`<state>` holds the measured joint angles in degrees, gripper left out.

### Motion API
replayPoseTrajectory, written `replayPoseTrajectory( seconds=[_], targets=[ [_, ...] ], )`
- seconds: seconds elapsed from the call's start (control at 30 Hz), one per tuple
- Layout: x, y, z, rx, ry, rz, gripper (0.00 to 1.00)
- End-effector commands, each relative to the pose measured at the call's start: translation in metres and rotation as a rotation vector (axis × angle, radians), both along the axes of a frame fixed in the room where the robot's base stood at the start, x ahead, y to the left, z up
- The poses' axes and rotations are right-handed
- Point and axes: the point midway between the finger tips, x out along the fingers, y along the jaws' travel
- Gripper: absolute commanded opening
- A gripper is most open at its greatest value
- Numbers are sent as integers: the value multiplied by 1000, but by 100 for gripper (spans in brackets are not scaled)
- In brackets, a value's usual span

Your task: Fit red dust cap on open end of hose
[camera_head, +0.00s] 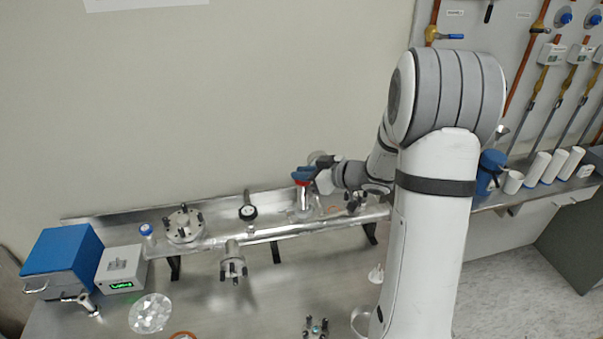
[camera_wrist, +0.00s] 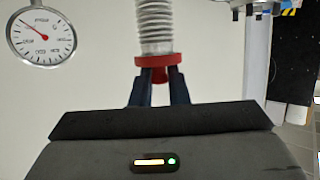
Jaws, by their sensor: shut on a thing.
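A red dust cap (camera_wrist: 155,62) is held between the two dark blue fingers of my gripper (camera_wrist: 158,82) in the wrist view. A silver corrugated hose (camera_wrist: 155,25) meets the flat face of the cap; the two look in line and touching, but I cannot tell how far the cap is seated. The hose's open end is hidden by the cap. In the head view, my gripper (camera_head: 303,173) holds the red cap (camera_head: 302,181) at the top of the short upright hose (camera_head: 304,197), above the metal pipe.
A pressure gauge (camera_wrist: 41,37) is close beside the hose; it also shows in the head view (camera_head: 248,211). A metal manifold pipe (camera_head: 270,234) runs along the bench, with a flange (camera_head: 184,225) on its left. A blue box (camera_head: 62,262) stands far left.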

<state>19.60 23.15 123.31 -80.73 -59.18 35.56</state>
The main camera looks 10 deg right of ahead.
Motion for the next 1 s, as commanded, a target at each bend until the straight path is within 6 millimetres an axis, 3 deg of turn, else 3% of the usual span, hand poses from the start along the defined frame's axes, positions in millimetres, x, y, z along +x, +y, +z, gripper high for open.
replayPoseTrajectory(
  seconds=[0.13,0.17,0.47,0.77,1.0],
  targets=[
    [0,0,1,1,-1,0,0],
    [0,0,1,1,-1,0,16],
    [0,0,1,0,0,0,40],
    [-3,-4,2,0,-2,-2,40],
    [-28,-30,15,0,-3,-4,40]
  ],
)
